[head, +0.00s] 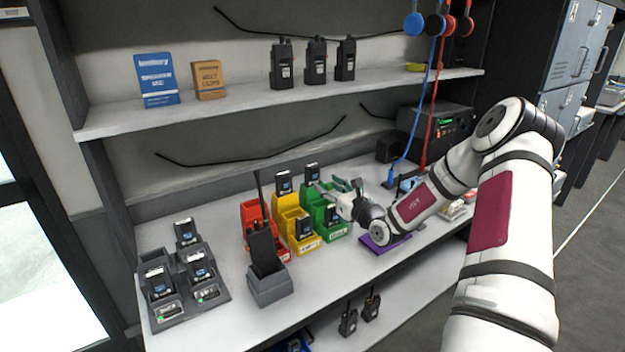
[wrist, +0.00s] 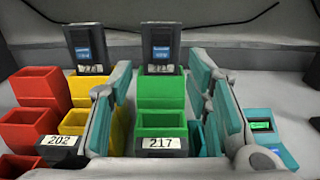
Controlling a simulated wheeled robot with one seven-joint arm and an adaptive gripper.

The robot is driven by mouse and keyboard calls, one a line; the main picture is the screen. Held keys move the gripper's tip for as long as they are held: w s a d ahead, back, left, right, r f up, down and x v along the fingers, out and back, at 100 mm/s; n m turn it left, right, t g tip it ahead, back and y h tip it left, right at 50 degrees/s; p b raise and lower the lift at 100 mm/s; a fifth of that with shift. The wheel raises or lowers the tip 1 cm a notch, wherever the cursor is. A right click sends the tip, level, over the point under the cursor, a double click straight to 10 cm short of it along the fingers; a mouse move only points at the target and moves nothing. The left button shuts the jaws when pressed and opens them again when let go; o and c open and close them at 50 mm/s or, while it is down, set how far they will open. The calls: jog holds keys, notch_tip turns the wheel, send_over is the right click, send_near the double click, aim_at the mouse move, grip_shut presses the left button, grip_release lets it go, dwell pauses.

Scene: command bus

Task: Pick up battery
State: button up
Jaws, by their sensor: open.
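Several black batteries with blue labels stand in the coloured bins. One (head: 312,173) is upright in the rear of the green bins, and it also shows in the wrist view (wrist: 161,50). Another battery (head: 332,214) sits at the front of the green bins; a dark piece labelled 217 (wrist: 160,146) shows there in the wrist view. More batteries are in the yellow bins (head: 283,183) and the grey charger (head: 186,234). My gripper (head: 333,189) is open and empty at the green bins (wrist: 160,95). In the wrist view its teal-padded fingers (wrist: 160,78) frame the green bins.
A radio (head: 263,245) with a tall antenna stands in a grey dock in front of the red bins (head: 250,213). A shelf (head: 230,112) with several radios runs above. Headsets (head: 438,25) hang with cables at right. A purple mat (head: 384,243) lies below my arm.

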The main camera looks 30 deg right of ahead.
aim_at(315, 176)
jog(key=shift+w, duration=2.8)
grip_shut()
